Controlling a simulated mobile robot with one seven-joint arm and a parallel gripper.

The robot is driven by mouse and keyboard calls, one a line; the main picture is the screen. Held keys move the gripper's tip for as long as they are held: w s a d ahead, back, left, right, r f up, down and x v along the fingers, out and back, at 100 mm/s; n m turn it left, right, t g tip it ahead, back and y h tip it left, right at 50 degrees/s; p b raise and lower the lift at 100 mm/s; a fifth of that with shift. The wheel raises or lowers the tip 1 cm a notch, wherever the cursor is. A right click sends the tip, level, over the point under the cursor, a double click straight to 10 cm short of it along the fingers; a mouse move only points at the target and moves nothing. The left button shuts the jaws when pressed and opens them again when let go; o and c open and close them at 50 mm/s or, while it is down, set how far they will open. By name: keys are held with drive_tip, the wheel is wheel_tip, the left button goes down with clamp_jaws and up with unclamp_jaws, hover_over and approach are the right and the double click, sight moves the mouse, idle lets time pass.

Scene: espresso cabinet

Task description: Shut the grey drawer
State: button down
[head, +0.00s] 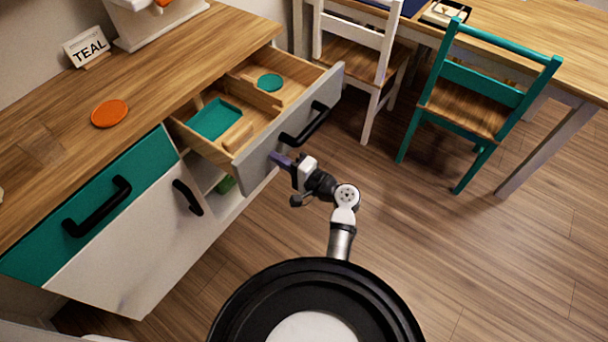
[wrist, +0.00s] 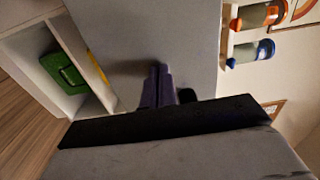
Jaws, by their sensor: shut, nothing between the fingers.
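The grey drawer (head: 249,174) stands pulled out from the wooden-topped cabinet in the head view, its inside open to view. Its black handle (head: 304,125) is on the front. My gripper (head: 281,160) is at the left part of the drawer front, left of the handle, with its purple fingers together and empty. In the wrist view the grey front (wrist: 130,30) fills the middle, and my fingertips (wrist: 158,72) are at or very near it. Whether they touch it I cannot tell.
The drawer holds a teal tray (head: 215,119), a wooden block (head: 237,136) and a teal disc (head: 270,82). Below is an open compartment with a green object (wrist: 62,72). White (head: 359,55) and teal (head: 476,100) chairs stand right. Floor (head: 440,250) is clear at the lower right.

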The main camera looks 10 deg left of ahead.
drive_tip(key=b+x, duration=0.7)
drive_tip(key=x, duration=1.7)
drive_tip(key=shift+w+a+f, duration=0.1)
drive_tip(key=shift+w+a, duration=0.05)
drive_tip(key=shift+a, duration=0.15)
drive_tip(key=shift+w+a+b, duration=0.25)
drive_tip(key=shift+a+b, duration=0.05)
drive_tip(key=shift+a, duration=0.05)
drive_tip(key=shift+r, duration=0.35)
